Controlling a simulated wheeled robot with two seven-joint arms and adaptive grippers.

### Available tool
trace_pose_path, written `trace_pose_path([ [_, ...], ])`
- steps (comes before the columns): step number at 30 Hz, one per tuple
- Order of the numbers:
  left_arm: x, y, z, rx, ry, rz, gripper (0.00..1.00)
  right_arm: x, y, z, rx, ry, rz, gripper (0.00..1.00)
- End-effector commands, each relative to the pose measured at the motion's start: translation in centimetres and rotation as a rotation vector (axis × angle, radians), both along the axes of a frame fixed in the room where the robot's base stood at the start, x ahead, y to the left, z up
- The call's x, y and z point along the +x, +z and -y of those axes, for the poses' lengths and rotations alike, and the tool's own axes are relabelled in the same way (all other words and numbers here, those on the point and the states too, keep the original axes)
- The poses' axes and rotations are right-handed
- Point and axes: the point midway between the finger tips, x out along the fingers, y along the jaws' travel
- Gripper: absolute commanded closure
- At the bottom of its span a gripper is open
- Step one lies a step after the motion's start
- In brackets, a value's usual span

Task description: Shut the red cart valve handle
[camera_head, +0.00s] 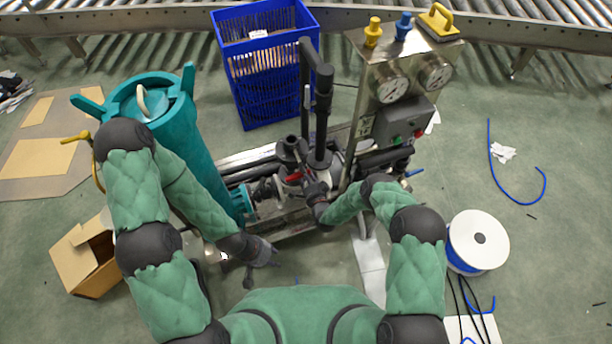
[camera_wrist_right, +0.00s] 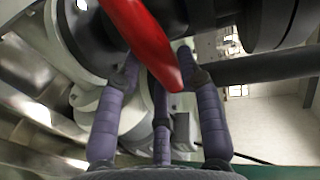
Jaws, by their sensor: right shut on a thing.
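The red cart valve handle (camera_head: 294,177) shows small on the cart's black pipework in the head view. In the right wrist view the red handle (camera_wrist_right: 146,36) is a long lever that slants down between the fingers. My right gripper (camera_head: 311,187) is at the handle; the wrist view shows its purple-grey fingers (camera_wrist_right: 160,68) on both sides of the lever, shut on it. The valve body behind is partly hidden by the fingers and the lever. My left gripper (camera_head: 262,268) hangs empty over the floor, left of the cart's front, with its fingers apart.
The cart carries a teal cylinder (camera_head: 190,135) at left and a steel panel with gauges (camera_head: 392,90) at right. A blue crate (camera_head: 270,100) stands behind. A cardboard box (camera_head: 88,262) and a cable spool (camera_head: 478,240) are on the floor. Floor at far right is mostly clear.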

Motion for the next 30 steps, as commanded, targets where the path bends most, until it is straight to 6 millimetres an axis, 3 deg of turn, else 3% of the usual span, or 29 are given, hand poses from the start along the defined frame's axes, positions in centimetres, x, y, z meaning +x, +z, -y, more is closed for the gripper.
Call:
trace_pose_path([
  [12, 0.00, 0.00, 0.00, 0.000, 0.000, 0.000, 0.60, 0.21, -0.27, -0.05, 0.150, 0.001, -0.043, 0.94],
  [27, 0.00, 0.00, 0.00, 0.000, 0.000, 0.000, 0.60, 0.22, -0.31, -0.02, 0.165, -0.001, -0.048, 0.94],
  [28, 0.00, 0.00, 0.00, 0.000, 0.000, 0.000, 0.60, 0.22, -0.31, -0.02, 0.165, -0.001, -0.048, 0.53],
  [30, 0.00, 0.00, 0.00, 0.000, 0.000, 0.000, 0.60, 0.20, -0.34, -0.01, 0.164, -0.001, -0.048, 0.37],
])
